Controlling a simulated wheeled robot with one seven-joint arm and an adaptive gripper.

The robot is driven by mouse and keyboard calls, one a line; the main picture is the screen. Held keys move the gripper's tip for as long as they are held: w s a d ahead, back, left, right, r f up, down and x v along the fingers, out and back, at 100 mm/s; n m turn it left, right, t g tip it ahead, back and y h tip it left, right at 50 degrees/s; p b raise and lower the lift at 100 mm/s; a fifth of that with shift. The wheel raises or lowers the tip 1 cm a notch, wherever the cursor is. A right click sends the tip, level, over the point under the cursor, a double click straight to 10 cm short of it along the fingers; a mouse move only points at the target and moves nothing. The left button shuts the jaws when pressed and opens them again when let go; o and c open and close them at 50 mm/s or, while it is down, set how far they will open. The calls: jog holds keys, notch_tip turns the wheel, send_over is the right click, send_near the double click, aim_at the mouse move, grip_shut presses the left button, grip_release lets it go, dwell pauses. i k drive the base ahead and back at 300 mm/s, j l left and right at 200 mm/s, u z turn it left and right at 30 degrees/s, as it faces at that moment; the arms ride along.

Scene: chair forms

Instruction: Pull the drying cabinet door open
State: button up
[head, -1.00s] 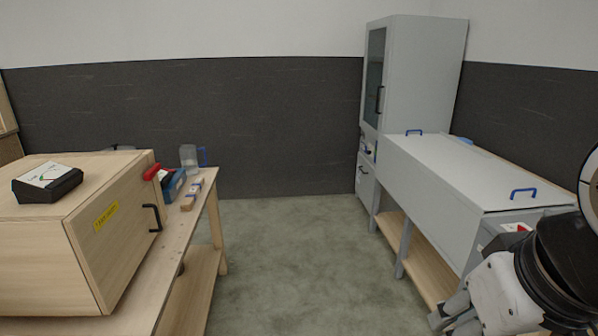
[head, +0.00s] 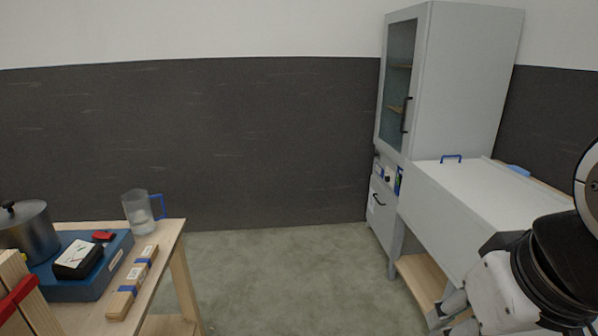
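The tall grey cabinet (head: 461,80) stands in the far right corner. Its upper glass door (head: 399,85) looks shut, with wooden shelves behind the glass and a black vertical handle (head: 406,115) on its right side. A lower door with a small black handle (head: 379,199) is below a panel of controls. No label confirms which is the drying cabinet. My gripper (head: 452,314) is at the lower right, well short of the cabinet and touching nothing that I can see. Its fingers are partly cut off by the picture's bottom edge.
A grey lidded bench (head: 455,195) with a blue handle (head: 451,158) runs along the right. A wooden table (head: 170,240) at left holds a pot (head: 28,232), a blue case (head: 112,250), a jug (head: 138,212) and wooden strips (head: 135,285). Floor (head: 285,275) between is clear.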

aim_at(421, 12)
jog(key=i, duration=3.5)
